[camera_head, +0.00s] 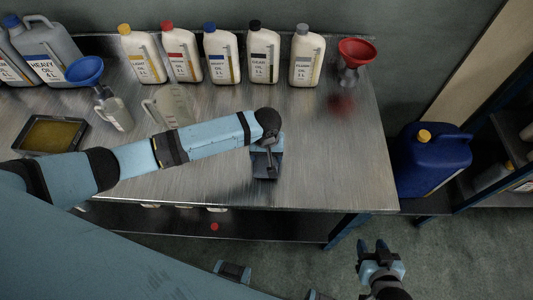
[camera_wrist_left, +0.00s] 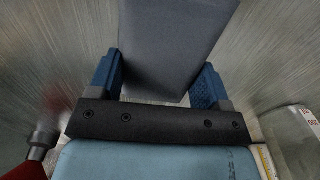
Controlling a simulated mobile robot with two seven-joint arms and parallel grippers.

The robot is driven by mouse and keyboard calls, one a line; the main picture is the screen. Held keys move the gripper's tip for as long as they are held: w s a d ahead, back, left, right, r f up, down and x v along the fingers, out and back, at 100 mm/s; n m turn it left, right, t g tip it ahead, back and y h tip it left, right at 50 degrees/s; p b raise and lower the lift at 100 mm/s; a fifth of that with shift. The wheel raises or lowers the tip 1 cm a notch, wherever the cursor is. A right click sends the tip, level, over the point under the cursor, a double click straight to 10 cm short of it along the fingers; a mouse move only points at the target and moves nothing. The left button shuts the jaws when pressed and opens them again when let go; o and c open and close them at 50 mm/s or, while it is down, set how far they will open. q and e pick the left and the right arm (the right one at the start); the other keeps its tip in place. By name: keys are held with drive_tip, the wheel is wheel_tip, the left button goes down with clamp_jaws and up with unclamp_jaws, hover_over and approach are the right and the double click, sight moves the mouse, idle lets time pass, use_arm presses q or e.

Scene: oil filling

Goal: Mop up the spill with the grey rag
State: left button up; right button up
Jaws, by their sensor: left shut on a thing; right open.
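My left gripper (camera_head: 266,158) is low over the front middle of the metal bench (camera_head: 335,170). In the left wrist view, its blue fingers (camera_wrist_left: 157,78) are shut on the grey rag (camera_wrist_left: 170,40), a flat dark-grey piece that extends beyond the fingertips. In the head view the rag (camera_head: 265,172) shows only as a small dark patch at the gripper. I cannot tell whether it touches the bench. I cannot make out the spill; the arm and gripper cover part of the bench. My right gripper (camera_head: 373,246) is open and empty, in front of the bench's right end.
Several oil bottles (camera_head: 222,55) line the back of the bench. A red funnel (camera_head: 357,50) stands back right, a blue funnel (camera_head: 86,70) at left. A clear jug (camera_head: 172,105) stands behind my left arm. A tray of yellowish liquid (camera_head: 52,134) lies left.

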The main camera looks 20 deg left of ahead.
use_arm(q)
drive_tip(key=shift+f, duration=0.35)
